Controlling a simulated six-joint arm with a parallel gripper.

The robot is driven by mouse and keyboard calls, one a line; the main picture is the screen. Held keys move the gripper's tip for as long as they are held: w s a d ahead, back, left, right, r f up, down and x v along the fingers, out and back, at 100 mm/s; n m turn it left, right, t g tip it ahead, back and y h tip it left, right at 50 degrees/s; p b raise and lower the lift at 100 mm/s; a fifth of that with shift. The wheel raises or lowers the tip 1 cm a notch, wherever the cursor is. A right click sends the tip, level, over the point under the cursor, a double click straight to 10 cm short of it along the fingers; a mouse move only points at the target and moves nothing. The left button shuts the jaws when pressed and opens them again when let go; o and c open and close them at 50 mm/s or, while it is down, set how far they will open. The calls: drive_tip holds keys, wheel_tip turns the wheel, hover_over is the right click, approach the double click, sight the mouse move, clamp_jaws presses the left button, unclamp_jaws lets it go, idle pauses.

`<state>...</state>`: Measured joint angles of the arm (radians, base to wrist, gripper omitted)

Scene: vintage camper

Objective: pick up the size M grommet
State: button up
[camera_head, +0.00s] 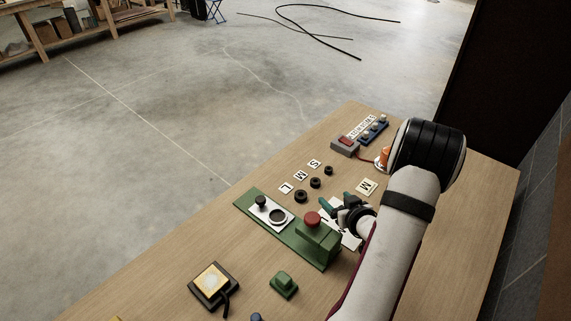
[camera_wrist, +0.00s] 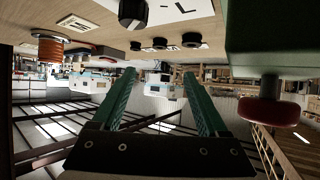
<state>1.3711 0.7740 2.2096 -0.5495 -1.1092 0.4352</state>
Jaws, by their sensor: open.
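Three black ring-shaped grommets stand in a row on the wooden table, beside small cards reading L, M and S. The size M grommet (camera_head: 315,183) is the middle one, next to the M card (camera_head: 300,176). The L grommet (camera_head: 301,196) and the S grommet (camera_head: 328,170) lie on either side, apart from it. My gripper (camera_head: 330,202) is open and empty, low over the table on the near side of the row. The wrist view looks upside down, with the middle grommet (camera_wrist: 160,43) showing beyond the gap between my teal fingers (camera_wrist: 158,72).
A green press with a red knob (camera_head: 312,219) stands close beside my gripper, also in the wrist view (camera_wrist: 270,110).

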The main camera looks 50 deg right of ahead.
sight(316, 182)
drive_tip(key=x, duration=1.5)
drive_tip(key=shift+w+d+f, duration=0.1)
drive_tip(key=shift+w+d, duration=0.05)
drive_tip(key=shift+w, duration=0.1)
clamp_jaws()
